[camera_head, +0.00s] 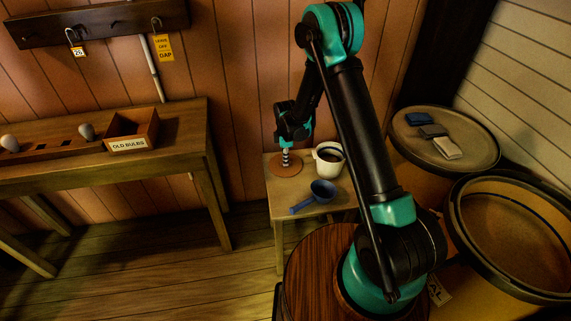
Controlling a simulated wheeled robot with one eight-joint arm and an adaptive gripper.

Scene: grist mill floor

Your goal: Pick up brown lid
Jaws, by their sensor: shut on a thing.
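The brown lid (279,169) is a flat round disc at the back left of the small wooden table (287,207). My gripper (287,153) comes down from above and is shut on the lid, over its middle. The fingers are small in this view and hide the lid's centre. I cannot tell whether the lid rests on the table or hangs just above it.
A white pot (329,168) with dark contents stands close to the right of the lid. A blue scoop (323,191) lies in front. A bench (180,121) with an "OLD BULBS" box (148,129) is left. Round tubs (474,165) stand right.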

